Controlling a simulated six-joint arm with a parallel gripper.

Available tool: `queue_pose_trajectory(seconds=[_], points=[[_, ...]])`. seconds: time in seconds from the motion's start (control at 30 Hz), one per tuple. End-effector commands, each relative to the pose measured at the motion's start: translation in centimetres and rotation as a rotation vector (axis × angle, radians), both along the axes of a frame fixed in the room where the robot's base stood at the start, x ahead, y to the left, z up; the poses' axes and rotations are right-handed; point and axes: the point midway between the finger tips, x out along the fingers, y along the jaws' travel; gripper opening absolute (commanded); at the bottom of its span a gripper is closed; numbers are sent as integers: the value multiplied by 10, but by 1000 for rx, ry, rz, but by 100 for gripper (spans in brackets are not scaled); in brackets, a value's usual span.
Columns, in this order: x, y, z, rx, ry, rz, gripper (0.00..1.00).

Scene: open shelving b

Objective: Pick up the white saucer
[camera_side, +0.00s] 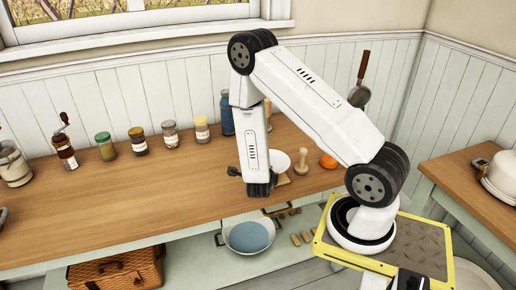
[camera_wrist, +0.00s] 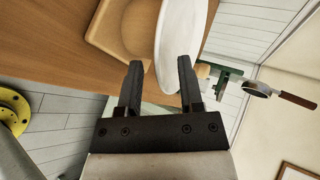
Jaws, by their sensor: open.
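The white saucer (camera_side: 279,161) is on the wooden worktop just behind my gripper (camera_side: 259,191), which hides part of it. In the wrist view the saucer (camera_wrist: 179,38) shows as a narrow white oval ahead of my gripper (camera_wrist: 160,68). Its near edge reaches the gap between the two dark fingers, closer to the right finger. My gripper points down and is open, with the fingers apart. I cannot tell whether a finger touches the saucer.
A light wooden dish or board (camera_wrist: 112,28) lies beside the saucer. A wooden pestle-like piece (camera_side: 301,162) and an orange (camera_side: 327,161) stand to the right. A blue jar (camera_side: 227,114) and several other jars line the wall. A blue-bottomed pan (camera_side: 248,237) sits below the worktop.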

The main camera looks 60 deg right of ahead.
Motion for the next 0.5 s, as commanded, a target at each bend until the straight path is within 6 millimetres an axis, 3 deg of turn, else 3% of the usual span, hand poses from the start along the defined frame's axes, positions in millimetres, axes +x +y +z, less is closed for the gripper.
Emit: queue_pose_trajectory(seconds=[0.23, 0.27, 0.4, 0.5], points=[[0, 0, 0, 0, 0, 0, 47], [0, 0, 0, 0, -1, 0, 41], [0, 0, 0, 0, -1, 0, 0], [0, 0, 0, 0, -1, 0, 0]])
